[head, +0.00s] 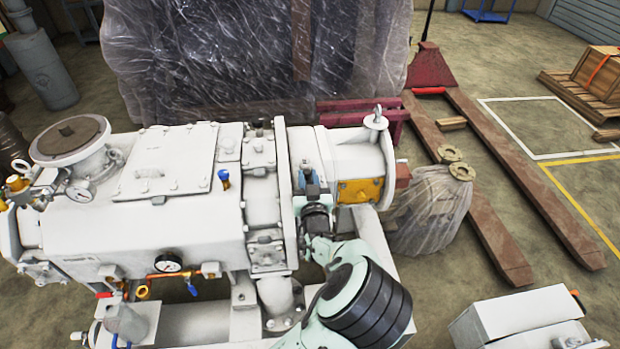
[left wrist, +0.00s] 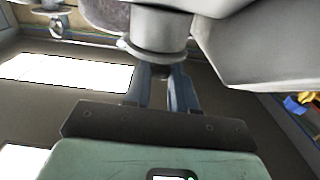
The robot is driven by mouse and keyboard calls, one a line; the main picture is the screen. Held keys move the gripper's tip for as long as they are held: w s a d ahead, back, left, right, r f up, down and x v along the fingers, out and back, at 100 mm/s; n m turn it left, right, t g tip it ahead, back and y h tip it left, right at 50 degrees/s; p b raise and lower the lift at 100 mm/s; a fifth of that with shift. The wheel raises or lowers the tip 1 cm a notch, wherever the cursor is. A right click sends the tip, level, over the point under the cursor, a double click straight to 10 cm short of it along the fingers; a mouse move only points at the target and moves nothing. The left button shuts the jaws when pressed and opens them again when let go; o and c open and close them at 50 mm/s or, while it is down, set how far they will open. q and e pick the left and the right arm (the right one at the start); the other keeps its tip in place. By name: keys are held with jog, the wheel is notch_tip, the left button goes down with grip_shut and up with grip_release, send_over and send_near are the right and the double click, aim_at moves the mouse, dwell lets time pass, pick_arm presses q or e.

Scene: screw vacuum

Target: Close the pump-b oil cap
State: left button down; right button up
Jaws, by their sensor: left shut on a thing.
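The white vacuum pump (head: 180,215) fills the left and middle of the head view. A grey round fitting (left wrist: 157,32) is right against the fingertips. My right gripper is not in view.
A plastic-wrapped load (head: 250,55) stands behind the pump. A red pallet jack (head: 480,180) and a wrapped bundle (head: 430,210) are to the right. A white machine (head: 520,320) is at the lower right. Gauges and valves (head: 168,263) project from the pump's front.

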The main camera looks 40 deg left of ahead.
pick_arm(q)
jog(key=shift+f, duration=0.15)
dwell(0.4)
jog(key=c, duration=0.9)
grip_release()
jog(key=shift+c, duration=0.2)
jog(key=shift+s, duration=0.1)
jog(key=p+v, duration=0.1)
jog(key=v, duration=1.2)
jog(key=shift+d, duration=0.15)
